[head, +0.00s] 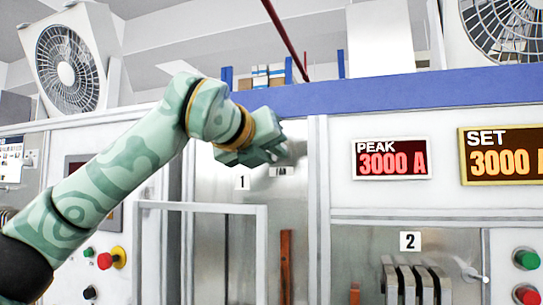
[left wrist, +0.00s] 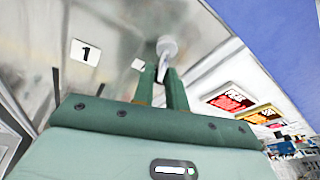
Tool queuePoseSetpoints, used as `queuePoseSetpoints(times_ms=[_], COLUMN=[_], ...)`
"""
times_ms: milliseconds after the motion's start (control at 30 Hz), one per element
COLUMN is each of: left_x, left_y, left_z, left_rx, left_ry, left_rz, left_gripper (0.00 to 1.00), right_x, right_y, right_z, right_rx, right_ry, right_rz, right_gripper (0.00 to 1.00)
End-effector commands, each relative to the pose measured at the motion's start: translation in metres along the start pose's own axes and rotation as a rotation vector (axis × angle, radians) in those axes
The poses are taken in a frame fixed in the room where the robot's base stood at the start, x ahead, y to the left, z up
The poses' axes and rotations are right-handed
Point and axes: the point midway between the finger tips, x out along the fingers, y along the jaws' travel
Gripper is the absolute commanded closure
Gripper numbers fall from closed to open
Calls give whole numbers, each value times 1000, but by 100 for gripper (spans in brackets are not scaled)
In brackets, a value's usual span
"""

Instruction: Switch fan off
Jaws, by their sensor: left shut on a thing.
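My left gripper (head: 276,152) is raised to the upper part of the metal panel marked 1. In the left wrist view its two green fingers (left wrist: 163,82) are shut on a small metal toggle switch (left wrist: 166,48) with a round pale base. In the head view the gripper hides this switch. A small label (head: 281,171) sits just below the fingertips; its text is too small to read. A white fan (head: 68,68) stands at the top left and another fan (head: 505,28) at the top right. I cannot tell whether they spin. My right gripper is not in view.
A red PEAK display (head: 391,159) and a yellow SET display (head: 500,155) both read 3000 A. A similar toggle (head: 473,273) is on panel 2. A pale frame (head: 200,208) stands below my left arm. A red button (head: 105,261) is at left.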

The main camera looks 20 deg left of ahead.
Motion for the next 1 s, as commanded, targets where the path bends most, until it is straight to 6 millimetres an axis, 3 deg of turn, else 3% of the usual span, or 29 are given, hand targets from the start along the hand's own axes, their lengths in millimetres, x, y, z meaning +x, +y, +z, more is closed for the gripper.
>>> queuePoseSetpoints(times_ms=[33, 100, 467, 633, 1000], left_x=[1, 1, -5, -36, -132], left_y=[0, 0, 0, 1, 0], left_z=[-3, -2, 0, -1, -1], left_rx=[0, 0, 0, 2, 2], left_ry=[7, 6, 0, -4, -2], left_rz=[1, 1, 0, -1, 0], left_gripper=[80, 65, 65, 65, 65], right_x=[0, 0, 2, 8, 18], right_y=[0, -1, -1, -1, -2], right_z=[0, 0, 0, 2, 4], right_rx=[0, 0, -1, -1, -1], right_ry=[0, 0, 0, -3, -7], right_rz=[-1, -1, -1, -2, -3], right_gripper=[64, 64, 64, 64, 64])
